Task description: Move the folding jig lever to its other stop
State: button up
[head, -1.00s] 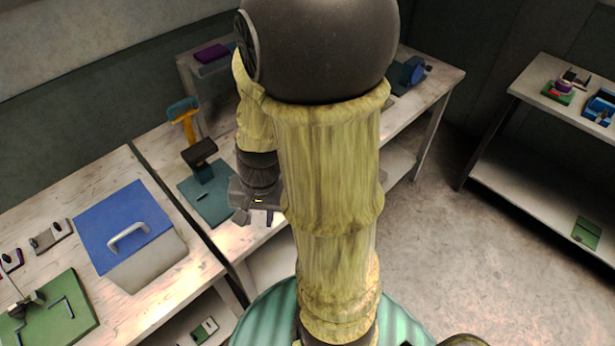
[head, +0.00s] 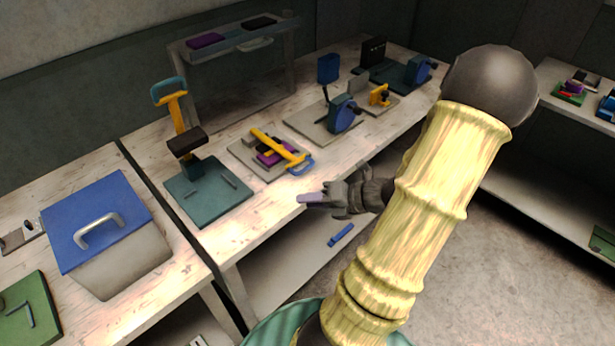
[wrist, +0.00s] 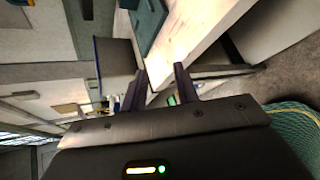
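A low jig with a flat yellow lever and blue handle (head: 280,147) sits on a grey base plate (head: 245,153) on the bench. The lever lies low across the jig, its blue handle toward the front edge. A purple part (head: 267,158) shows under it. This looks like the folding jig, though I cannot be sure. My gripper (head: 312,199) is in front of the bench edge, to the lower right of that jig and apart from it. In the wrist view my gripper (wrist: 161,78) has its two fingers spread with nothing between them. The jig's lever is not clear in the wrist view.
A teal press with a raised orange lever (head: 177,112) stands left of the jig. A blue-handled device (head: 342,113) stands to its right. A blue-lidded bin (head: 98,222) is at left. A small shelf (head: 230,42) stands behind. A blue bar (head: 341,235) lies on the lower shelf.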

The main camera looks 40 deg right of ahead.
aim_at(307, 166)
jog(key=s+d+f+m+t+h+b, duration=0.1)
jog(key=d+m+t+h, duration=0.1)
jog(key=d+m, duration=0.3)
jog(key=s+d+m+t+h+b, duration=0.1)
jog(key=s+d+m+t+h, duration=0.1)
jog(key=d+m, duration=0.3)
jog(key=shift+s+d+f+m+t+h, duration=0.25)
jog(key=shift+d+f+m+t+h, duration=0.2)
jog(key=shift+h, duration=0.35)
jog(key=shift+w, duration=0.1)
jog(key=b+x, duration=0.1)
jog(key=x, duration=1.6)
jog(key=shift+w+a+b, duration=0.1)
jog(key=shift+b, duration=0.3)
jog(key=shift+c, duration=0.2)
grip_shut()
